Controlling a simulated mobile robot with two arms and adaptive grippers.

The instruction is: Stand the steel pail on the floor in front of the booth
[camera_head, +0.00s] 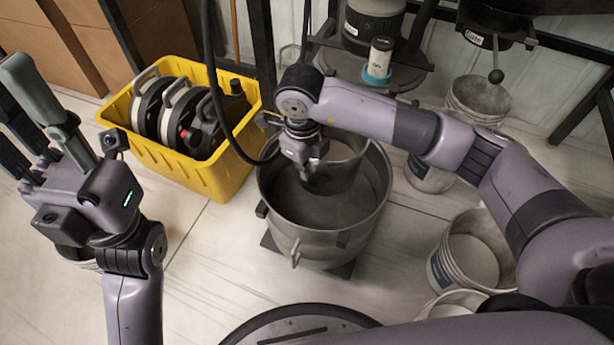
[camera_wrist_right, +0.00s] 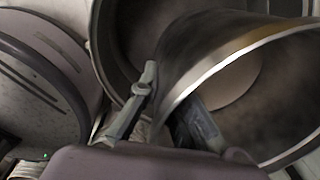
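The steel pail (camera_head: 345,152) is in the middle of the head view, over or partly inside a larger steel vessel (camera_head: 300,236); I cannot tell whether it touches it. My right gripper (camera_head: 308,180) reaches down to it. In the right wrist view its two fingers (camera_wrist_right: 168,116) straddle the rim and wall of the steel pail (camera_wrist_right: 215,75), which is tilted in that picture, and appear shut on it. My left gripper (camera_head: 18,105) is raised at the far left, fingers apart and empty. I cannot make out which structure is the booth.
A yellow crate (camera_head: 215,178) with several dark round-sided items stands left of the vessel. White buckets (camera_head: 470,262) stand at right, and a round dark-rimmed object (camera_head: 300,325) is at the bottom. Black frame posts (camera_head: 262,50) stand behind. Pale floor (camera_head: 225,260) is clear at front left.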

